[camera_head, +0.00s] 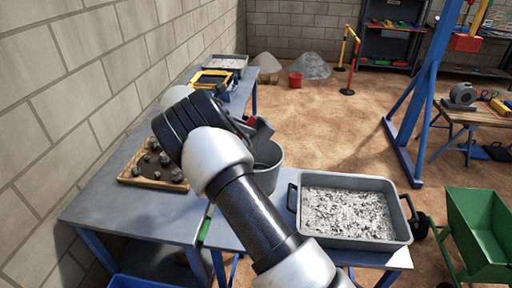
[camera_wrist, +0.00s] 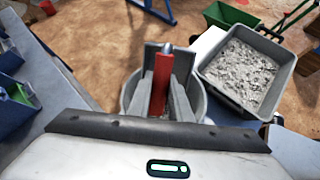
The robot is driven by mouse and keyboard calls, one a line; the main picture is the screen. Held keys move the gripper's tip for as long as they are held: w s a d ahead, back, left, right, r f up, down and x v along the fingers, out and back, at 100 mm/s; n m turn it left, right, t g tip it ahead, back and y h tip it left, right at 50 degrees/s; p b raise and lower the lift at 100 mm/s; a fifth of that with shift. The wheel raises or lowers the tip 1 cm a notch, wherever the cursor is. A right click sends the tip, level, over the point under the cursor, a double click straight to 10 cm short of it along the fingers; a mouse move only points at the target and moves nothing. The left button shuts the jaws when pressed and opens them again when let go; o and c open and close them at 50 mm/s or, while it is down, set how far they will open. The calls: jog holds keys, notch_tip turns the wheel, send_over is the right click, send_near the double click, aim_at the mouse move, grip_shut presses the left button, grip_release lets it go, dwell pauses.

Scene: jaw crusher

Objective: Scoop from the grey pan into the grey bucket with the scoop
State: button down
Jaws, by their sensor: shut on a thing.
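The grey pan (camera_head: 347,238), full of pale grey gravel, sits on the right of the near blue table; it also shows at the upper right of the wrist view (camera_wrist: 206,78). The grey bucket (camera_head: 270,177) stands left of the pan, partly hidden by my arm. In the wrist view its rim (camera_wrist: 128,92) shows around my gripper. My gripper (camera_wrist: 168,92) is shut on the scoop, whose red handle (camera_wrist: 162,72) stands between the grey fingers, above the bucket. The scoop's bowl is mostly hidden, so I cannot tell whether it holds gravel.
A wooden tray of dark rocks (camera_head: 128,175) lies on the long table at left. A green cart (camera_head: 478,232) stands right of the pan. A blue frame post (camera_head: 425,95) rises at right. A red bucket (camera_head: 295,80) and gravel heaps are behind. The middle floor is clear.

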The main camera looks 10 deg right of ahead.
notch_tip(320, 180, up, 3)
jog(key=y+p, duration=0.1)
jog(key=p, duration=0.1)
jog(key=y+p, duration=0.1)
jog(key=p, duration=0.1)
jog(key=shift+d+f+g+y, duration=0.1)
jog(key=shift+f+g+y, duration=0.1)
jog(key=shift+g+y, duration=0.2)
jog(key=shift+w+r+m+y+b, duration=0.1)
jog(key=shift+m+y+b, duration=0.2)
jog(key=shift+y+b, duration=0.3)
jog(key=y, duration=0.1)
jog(key=r+y, duration=0.1)
jog(key=y, duration=0.1)
jog(key=shift+d+r+g, duration=0.15)
jog(key=shift+r+g, duration=0.1)
jog(key=shift+g, duration=0.15)
jog(key=y, duration=0.1)
jog(key=r+y, duration=0.1)
jog(key=shift+a+r+m+g+y, duration=0.3)
jog(key=shift+y, duration=0.1)
